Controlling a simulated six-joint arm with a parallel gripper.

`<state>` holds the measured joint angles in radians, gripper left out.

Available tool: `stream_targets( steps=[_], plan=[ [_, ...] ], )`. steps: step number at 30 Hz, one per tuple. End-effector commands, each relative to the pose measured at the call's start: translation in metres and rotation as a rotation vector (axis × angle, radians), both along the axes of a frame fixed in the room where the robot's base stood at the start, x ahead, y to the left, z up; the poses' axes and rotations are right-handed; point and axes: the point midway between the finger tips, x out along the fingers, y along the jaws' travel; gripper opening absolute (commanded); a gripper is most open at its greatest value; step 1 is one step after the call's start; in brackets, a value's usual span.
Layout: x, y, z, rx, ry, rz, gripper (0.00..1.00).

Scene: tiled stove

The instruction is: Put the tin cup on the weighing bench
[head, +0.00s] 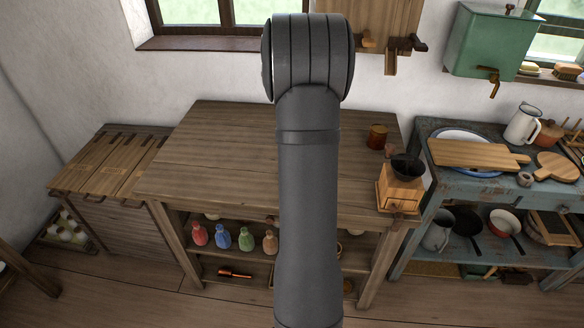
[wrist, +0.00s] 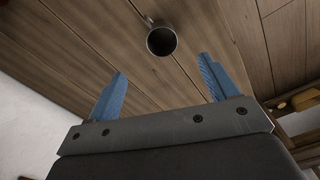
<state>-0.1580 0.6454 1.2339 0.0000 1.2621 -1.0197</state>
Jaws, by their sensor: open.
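A dark grey metal cup (wrist: 161,41), which looks like the tin cup, stands on a plank surface in the wrist view, its round mouth facing the camera. My gripper (wrist: 162,68) has its two blue fingers spread wide and empty. The cup is just beyond the fingertips, roughly centred between them and apart from both. In the head view my arm covers the middle, and neither the cup nor the gripper shows. A large wooden plank-topped bench (head: 215,150) stands there behind my arm; I cannot tell whether it is the weighing bench.
A coffee grinder (head: 400,185) and brown jar (head: 377,136) stand at the bench's right end. Coloured bottles (head: 222,238) line its shelf. A low slatted wooden cabinet (head: 110,165) is left. A blue table (head: 440,186) with boards and jugs is right. The bench top's left part is clear.

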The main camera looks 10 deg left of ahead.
Motion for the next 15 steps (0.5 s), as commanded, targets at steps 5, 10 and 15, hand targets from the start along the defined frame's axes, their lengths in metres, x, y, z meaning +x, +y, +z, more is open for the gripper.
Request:
stream_targets(
  steps=[5,10,15],
  plan=[
    [-0.002,0.009,-0.003,-0.044,-0.002,0.088,0.79],
    [-0.007,0.038,-0.01,-0.227,-0.008,0.447,0.79],
    [-0.008,0.059,-0.009,-0.373,-0.002,0.722,0.79]
  ],
)
